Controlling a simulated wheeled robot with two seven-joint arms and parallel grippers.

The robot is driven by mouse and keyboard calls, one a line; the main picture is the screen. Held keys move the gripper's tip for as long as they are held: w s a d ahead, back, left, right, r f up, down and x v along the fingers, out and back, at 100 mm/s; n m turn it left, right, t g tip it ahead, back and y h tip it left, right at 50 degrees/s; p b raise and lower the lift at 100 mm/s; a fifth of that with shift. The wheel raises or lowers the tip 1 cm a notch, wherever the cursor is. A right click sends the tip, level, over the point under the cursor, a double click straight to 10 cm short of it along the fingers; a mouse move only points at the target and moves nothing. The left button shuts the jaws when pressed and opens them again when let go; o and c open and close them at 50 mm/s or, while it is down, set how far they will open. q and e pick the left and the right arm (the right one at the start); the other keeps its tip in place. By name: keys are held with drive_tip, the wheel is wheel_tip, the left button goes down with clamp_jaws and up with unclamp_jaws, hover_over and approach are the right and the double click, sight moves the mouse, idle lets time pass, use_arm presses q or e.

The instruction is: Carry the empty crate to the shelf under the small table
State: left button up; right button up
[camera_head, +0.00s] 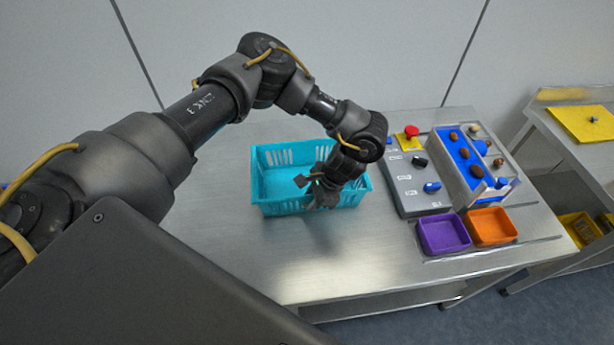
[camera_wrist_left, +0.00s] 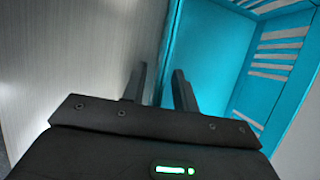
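The empty turquoise crate (camera_head: 285,208) stands on the steel table, left of the machine. Its slotted walls and bare floor also show in the left wrist view (camera_wrist_left: 215,60). My left gripper (camera_head: 318,192) is over the crate's near wall, pointing down. In the left wrist view its two fingers (camera_wrist_left: 161,85) are apart, with the crate's wall edge lying between them in the picture; I cannot tell whether they touch it. At the right is a smaller steel table (camera_head: 560,137) with a lower shelf (camera_head: 560,262). My right gripper is not in view.
A grey control panel (camera_head: 408,180) with a red button and a blue tray (camera_head: 462,160) of dates stand right of the crate. Purple (camera_head: 443,235) and orange (camera_head: 491,227) bins sit in front. A yellow crate (camera_head: 580,230) is on the lower shelf. The table's front left is clear.

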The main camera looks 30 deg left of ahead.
use_arm(q)
drive_tip(key=shift+s+f, duration=0.1)
clamp_jaws()
idle(0.5)
